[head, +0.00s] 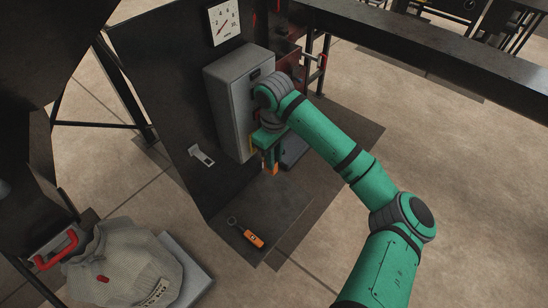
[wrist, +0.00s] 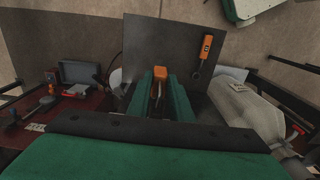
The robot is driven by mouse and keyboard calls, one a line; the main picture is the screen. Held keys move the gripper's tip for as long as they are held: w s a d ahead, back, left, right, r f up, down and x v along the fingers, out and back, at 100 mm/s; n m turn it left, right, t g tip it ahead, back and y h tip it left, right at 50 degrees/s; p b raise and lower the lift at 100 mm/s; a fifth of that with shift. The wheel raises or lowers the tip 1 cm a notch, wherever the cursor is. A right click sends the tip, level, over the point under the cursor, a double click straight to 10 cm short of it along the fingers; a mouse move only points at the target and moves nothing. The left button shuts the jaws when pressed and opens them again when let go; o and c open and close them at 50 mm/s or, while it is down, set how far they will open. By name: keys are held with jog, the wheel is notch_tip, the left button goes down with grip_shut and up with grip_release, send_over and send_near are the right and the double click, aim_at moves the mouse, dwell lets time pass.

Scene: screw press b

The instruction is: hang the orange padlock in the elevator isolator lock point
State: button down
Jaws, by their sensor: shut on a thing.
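My gripper (head: 267,153) is shut on the orange padlock (head: 272,159), in front of the lower right of a grey cabinet (head: 228,105). In the wrist view the padlock's orange body (wrist: 160,73) shows at the tips of my green fingers, with a thin dark part running back between them. My gripper also shows there (wrist: 158,92). The elevator isolator lock point cannot be made out clearly; my arm covers part of the cabinet's right side. Whether the padlock touches the cabinet cannot be told.
An orange-handled tool with a ring end (head: 252,238) lies on the dark plate (head: 275,207) below. A pale sack (head: 122,268) stands at the lower left. Open floor lies to the right.

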jog(key=c, duration=1.5)
grip_release()
